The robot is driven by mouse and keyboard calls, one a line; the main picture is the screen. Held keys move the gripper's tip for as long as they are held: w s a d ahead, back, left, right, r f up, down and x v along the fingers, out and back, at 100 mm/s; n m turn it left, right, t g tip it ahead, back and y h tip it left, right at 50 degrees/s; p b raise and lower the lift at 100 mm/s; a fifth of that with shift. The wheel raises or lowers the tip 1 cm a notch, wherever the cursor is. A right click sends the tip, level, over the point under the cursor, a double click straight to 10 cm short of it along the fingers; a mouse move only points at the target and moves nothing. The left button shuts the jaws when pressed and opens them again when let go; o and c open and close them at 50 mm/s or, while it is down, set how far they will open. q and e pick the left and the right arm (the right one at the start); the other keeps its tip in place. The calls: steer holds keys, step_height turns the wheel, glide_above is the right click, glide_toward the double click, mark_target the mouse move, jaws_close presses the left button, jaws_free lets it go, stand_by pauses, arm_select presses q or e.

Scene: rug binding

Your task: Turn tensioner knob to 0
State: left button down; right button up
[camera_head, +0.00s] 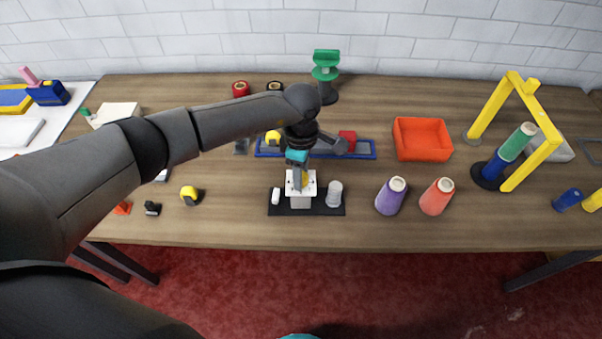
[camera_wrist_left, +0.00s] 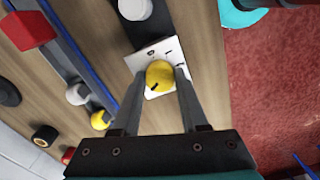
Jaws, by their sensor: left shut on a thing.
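The tensioner knob (camera_wrist_left: 160,74) is yellow and round, with a dark pointer line on its face. It sits on a white dial plate (camera_wrist_left: 148,54) with small dark marks, too small to read. My left gripper (camera_head: 300,184) reaches down over the tensioner (camera_head: 309,189) on a black base. In the left wrist view its two fingers (camera_wrist_left: 160,80) stand on either side of the knob and are shut on it. In the head view the arm and gripper hide most of the knob. My right gripper does not show.
On the black base (camera_head: 325,211), a pale spool (camera_head: 334,194) stands right of the tensioner. A blue tray (camera_head: 361,156) lies behind it. Purple (camera_head: 390,196) and coral (camera_head: 437,197) cones stand to the right. An orange bin (camera_head: 422,138) and yellow frame (camera_head: 479,107) are farther right.

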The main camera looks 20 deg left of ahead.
arm_select(q)
steer(key=n, duration=0.5)
steer(key=shift+n, duration=0.3)
steer(key=n, duration=0.6)
stand_by(1.2)
steer(key=shift+c, duration=2.1)
jaws_free()
steer(key=shift+r, duration=0.1)
step_height(320, 180, up, 15)
steer(key=b, duration=0.1)
